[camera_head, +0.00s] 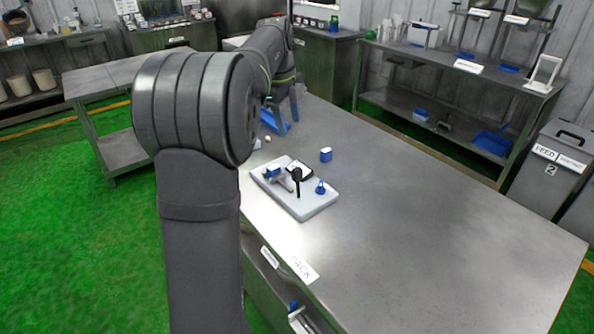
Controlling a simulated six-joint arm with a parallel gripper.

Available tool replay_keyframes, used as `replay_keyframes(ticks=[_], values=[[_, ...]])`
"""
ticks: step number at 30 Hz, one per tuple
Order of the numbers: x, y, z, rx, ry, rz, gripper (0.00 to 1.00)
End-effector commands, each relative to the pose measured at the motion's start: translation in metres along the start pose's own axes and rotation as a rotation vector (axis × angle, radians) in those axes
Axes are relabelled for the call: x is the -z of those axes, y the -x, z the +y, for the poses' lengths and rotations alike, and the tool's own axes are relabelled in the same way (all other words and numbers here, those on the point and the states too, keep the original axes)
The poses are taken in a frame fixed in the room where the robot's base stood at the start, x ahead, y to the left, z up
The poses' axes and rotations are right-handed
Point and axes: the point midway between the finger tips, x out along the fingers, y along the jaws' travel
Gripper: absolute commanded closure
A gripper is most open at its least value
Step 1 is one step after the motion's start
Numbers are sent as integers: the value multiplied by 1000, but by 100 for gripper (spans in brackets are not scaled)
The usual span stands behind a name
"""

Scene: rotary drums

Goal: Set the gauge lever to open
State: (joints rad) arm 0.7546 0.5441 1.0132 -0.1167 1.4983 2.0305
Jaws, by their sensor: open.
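A pale board (314,208) lies on the metal table and carries several small fittings. A black lever (298,183) with a round head stands upright near its middle. A blue-capped grey fitting (273,171) sits at its left, and a small blue ring-topped piece (320,187) at its right. A small dark plate with a white edge (302,168) is behind the lever. I cannot read any open or closed mark. My gripper (293,108) shows only in part, beyond the board and well apart from it. It is open; my arm hides some of it.
A blue and white block (326,155) stands behind the board. A blue angled piece (270,122) is by the table's left edge, near my gripper. The table (430,235) is clear to the right. Shelves (450,70) and a grey feed bin (553,165) stand beyond.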

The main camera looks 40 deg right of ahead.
Motion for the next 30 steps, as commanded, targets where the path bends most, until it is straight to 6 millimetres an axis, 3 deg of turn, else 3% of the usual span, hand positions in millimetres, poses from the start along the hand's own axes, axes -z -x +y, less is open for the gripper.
replay_keyframes(ticks=[3,6,13,30], values=[[10,-2,-14,-83,-199,-31,49],[13,-2,-18,-124,-290,-42,49],[13,-18,-17,-144,-327,-44,49],[5,-136,-1,-142,-324,-44,49]])
